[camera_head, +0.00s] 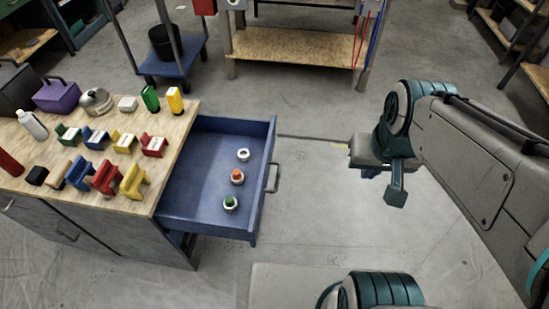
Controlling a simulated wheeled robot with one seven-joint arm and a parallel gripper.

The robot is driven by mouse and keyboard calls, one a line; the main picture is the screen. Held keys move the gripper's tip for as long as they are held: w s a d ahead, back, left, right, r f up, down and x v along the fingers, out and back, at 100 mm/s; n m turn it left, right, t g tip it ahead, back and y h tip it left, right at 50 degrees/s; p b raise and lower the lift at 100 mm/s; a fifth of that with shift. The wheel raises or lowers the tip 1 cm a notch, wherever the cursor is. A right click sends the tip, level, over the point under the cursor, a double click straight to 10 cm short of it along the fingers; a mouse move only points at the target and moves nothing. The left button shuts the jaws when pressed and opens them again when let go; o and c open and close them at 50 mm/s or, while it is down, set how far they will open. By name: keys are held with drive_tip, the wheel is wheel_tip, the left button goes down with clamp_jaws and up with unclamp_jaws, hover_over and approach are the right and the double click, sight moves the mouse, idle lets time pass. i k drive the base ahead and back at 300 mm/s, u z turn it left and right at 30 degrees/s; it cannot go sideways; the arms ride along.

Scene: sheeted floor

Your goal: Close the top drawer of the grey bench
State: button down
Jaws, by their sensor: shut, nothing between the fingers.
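The grey bench (110,228) stands at the left with a wooden top. Its blue top drawer (205,170) is pulled out far to the right, with a grey handle (273,178) on its front. My gripper (393,197) is shut and empty. It is to the right of the drawer handle and clear of it.
The benchtop (70,140) holds several coloured blocks, a white bottle (32,125), a purple box (57,96) and a kettle-like pot (96,101). A blue trolley with a black bucket (165,42) and a wooden-shelved rack (295,46) stand behind. The floor between drawer and gripper is clear.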

sight(192, 198)
drive_tip(key=k, duration=0.4)
drive_tip(key=u, duration=1)
drive_tip(key=i, duration=0.5)
